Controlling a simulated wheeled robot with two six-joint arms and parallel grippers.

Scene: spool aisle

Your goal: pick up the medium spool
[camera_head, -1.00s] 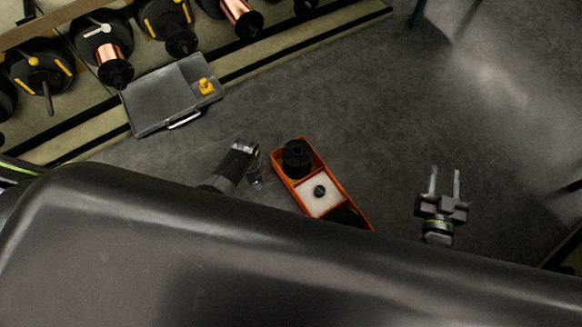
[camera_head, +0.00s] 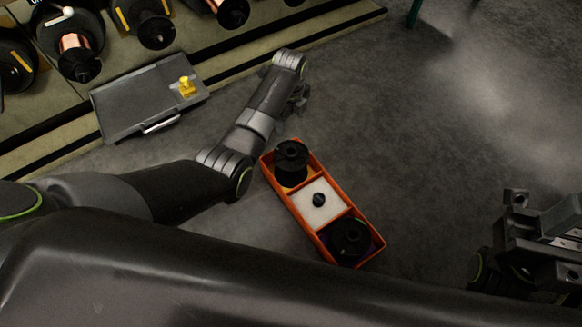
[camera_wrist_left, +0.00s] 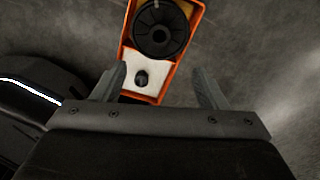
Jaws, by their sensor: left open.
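An orange tray (camera_head: 297,207) on the floor holds a black spool (camera_head: 291,158) at its far end, a small dark piece (camera_head: 319,199) on a white insert in the middle, and another black spool (camera_head: 350,237) at its near end. I cannot tell for sure which is the medium spool. My left gripper (camera_head: 299,99) is beyond the far end of the tray, partly hidden by its wrist. In the left wrist view its open, empty jaws (camera_wrist_left: 160,85) frame the white insert, with one black spool (camera_wrist_left: 160,28) ahead. My right gripper (camera_head: 540,235) is at the right edge, partly cut off.
A grey case (camera_head: 150,98) with a yellow piece (camera_head: 187,86) on it lies at left. Several large spools (camera_head: 76,45) stand on a rack along the top left. The floor right of the tray is clear.

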